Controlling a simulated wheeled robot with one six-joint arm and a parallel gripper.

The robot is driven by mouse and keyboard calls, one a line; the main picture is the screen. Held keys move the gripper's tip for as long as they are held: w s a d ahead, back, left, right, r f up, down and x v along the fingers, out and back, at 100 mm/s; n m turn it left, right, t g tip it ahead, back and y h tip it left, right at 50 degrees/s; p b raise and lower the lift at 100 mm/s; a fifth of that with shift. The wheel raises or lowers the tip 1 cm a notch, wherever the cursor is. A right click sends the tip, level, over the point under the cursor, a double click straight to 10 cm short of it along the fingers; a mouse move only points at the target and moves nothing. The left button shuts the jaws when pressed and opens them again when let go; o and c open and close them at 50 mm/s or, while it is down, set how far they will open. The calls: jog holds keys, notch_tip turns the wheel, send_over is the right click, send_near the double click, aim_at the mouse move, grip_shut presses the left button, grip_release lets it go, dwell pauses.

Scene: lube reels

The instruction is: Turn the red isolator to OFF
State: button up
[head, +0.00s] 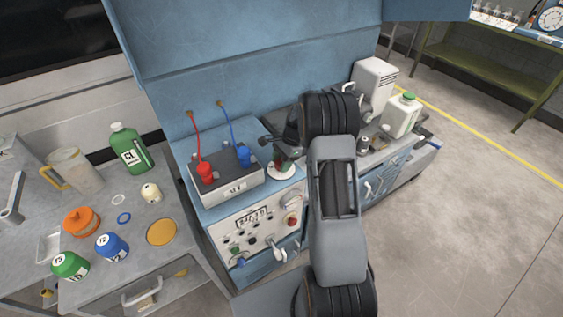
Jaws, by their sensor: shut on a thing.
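The red isolator (284,166) stands on a white round plate on top of the blue cabinet, beside the battery.
Left of the isolator is a battery (226,184) with red and blue terminal clamps and cables. Below is a front panel (255,228) with knobs and a red button. A bench (190,262) with bottles stands left. A white bottle (402,116) stands right.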

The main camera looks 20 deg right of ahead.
jog(key=n, duration=0.2)
jog(key=n+g, duration=0.1)
jog(key=n, duration=0.1)
jog(key=shift+n+g+h+b, duration=0.3)
jog(key=n+g+h, duration=0.1)
jog(key=n, duration=0.5)
jog(key=n+g+h+b, duration=0.1)
jog(key=n, duration=0.1)
jog(key=shift+n+h, duration=0.3)
jog(key=shift+n, duration=0.1)
jog(key=shift+r+n+h, duration=0.1)
jog(key=shift+n+h, duration=0.7)
jog(key=shift+n, duration=1.5)
jog(key=o, duration=0.9)
